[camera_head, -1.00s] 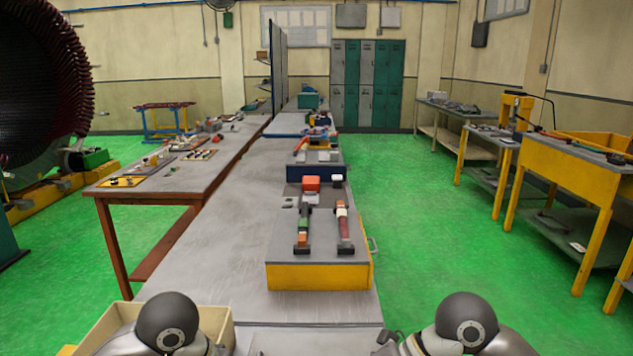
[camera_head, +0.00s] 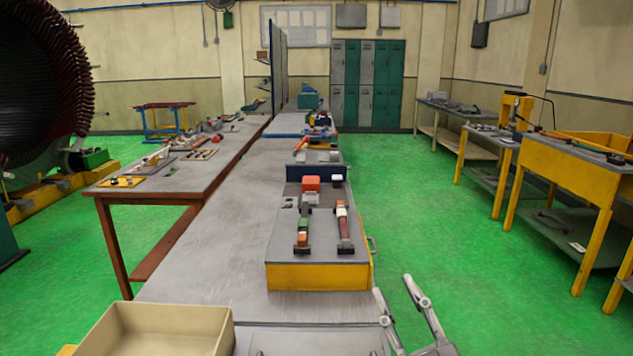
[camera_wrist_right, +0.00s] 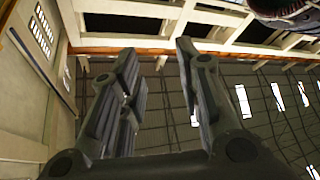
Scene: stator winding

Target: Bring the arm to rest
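My right gripper (camera_head: 393,286) stands at the bottom of the head view, just right of the workbench edge. Its two grey fingers point up and are apart with nothing between them. In the right wrist view the same gripper (camera_wrist_right: 158,50) shows spread fingers against the roof beams, also empty. My left gripper and left arm are not in the head view.
A yellow-sided grey case (camera_head: 318,277) with two tools on it sits on the long grey workbench (camera_head: 200,265). An empty beige bin (camera_head: 160,335) stands at the near left. Green floor (camera_head: 430,220) is open to the right, before yellow-legged benches (camera_head: 590,180).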

